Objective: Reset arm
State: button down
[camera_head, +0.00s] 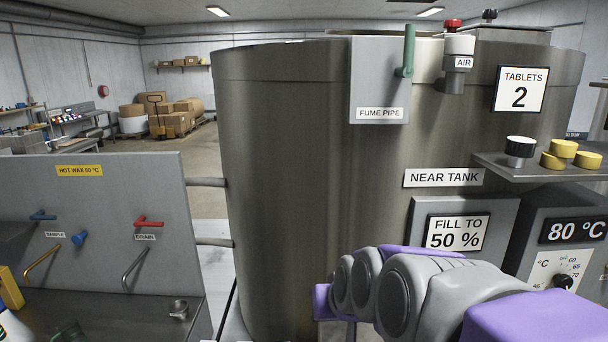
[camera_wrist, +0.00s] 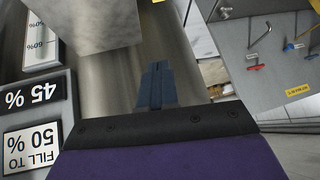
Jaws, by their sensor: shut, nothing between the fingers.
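My gripper (camera_wrist: 157,88) shows in the wrist view as dark fingers closed together, with nothing between them. The big steel tank (camera_head: 290,190) labelled NEAR TANK stands in front of me, and its wall lies behind the fingers in the wrist view. My grey and purple arm crosses the lower right of the head view, in front of the tank. My gripper's fingertips cannot be made out in the head view. The wrist view is turned upside down, with the FILL TO 50 % sign (camera_wrist: 32,147) at its lower left.
A panel with blue and red valve handles (camera_head: 120,210) stands at the left. A shelf (camera_head: 530,172) with black and yellow caps juts out at the right, above an 80 °C control box (camera_head: 530,230). A green-handled fume pipe plate (camera_head: 378,85) is on the tank. Boxes stand far back.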

jog(key=s+d+f+g+h, duration=0.1)
jog(key=s+d+f+g, duration=0.1)
jog(key=s+f, duration=0.3)
jog(key=s+d+f+m+g+b, duration=0.1)
jog(key=s+d+f+g, duration=0.2)
jog(key=s, duration=1)
jog(key=s+d+f+g+h+b, duration=0.1)
jog(key=s+d+f+g, duration=0.2)
jog(key=s+f, duration=0.3)
jog(key=shift+s+d+f+g+h, duration=0.2)
jog(key=shift+s+f+g+h, duration=0.15)
jog(key=shift+s, duration=1.75)
